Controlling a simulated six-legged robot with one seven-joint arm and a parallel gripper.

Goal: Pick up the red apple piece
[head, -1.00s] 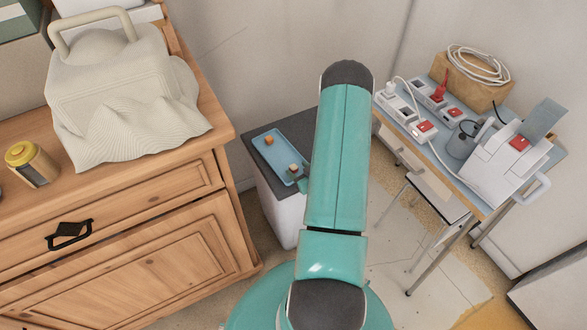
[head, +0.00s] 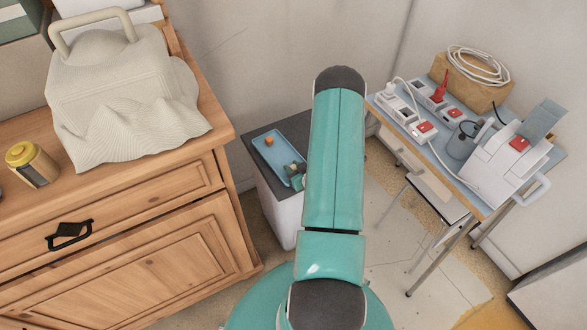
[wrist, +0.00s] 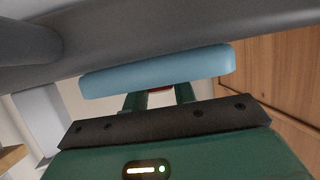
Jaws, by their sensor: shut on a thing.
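A pale blue tray (head: 275,156) lies on the dark top of a small cabinet. It also shows in the wrist view (wrist: 160,70), edge on. My gripper (head: 297,172) is at the tray's near right end in the head view. In the wrist view my gripper (wrist: 160,100) is shut on a small red piece (wrist: 161,88), the apple piece; only a sliver of it shows between the fingers. In the head view the fingers mostly cover this piece. A small orange-brown piece (head: 269,141) sits near the tray's far end, apart from my gripper.
A wooden dresser (head: 120,230) stands close on the left, bearing a beige draped object (head: 125,90) and a yellow-lidded jar (head: 32,163). On the right is a table (head: 470,190) with power strips (head: 408,113), a coiled cable (head: 478,65) and a white appliance (head: 510,160).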

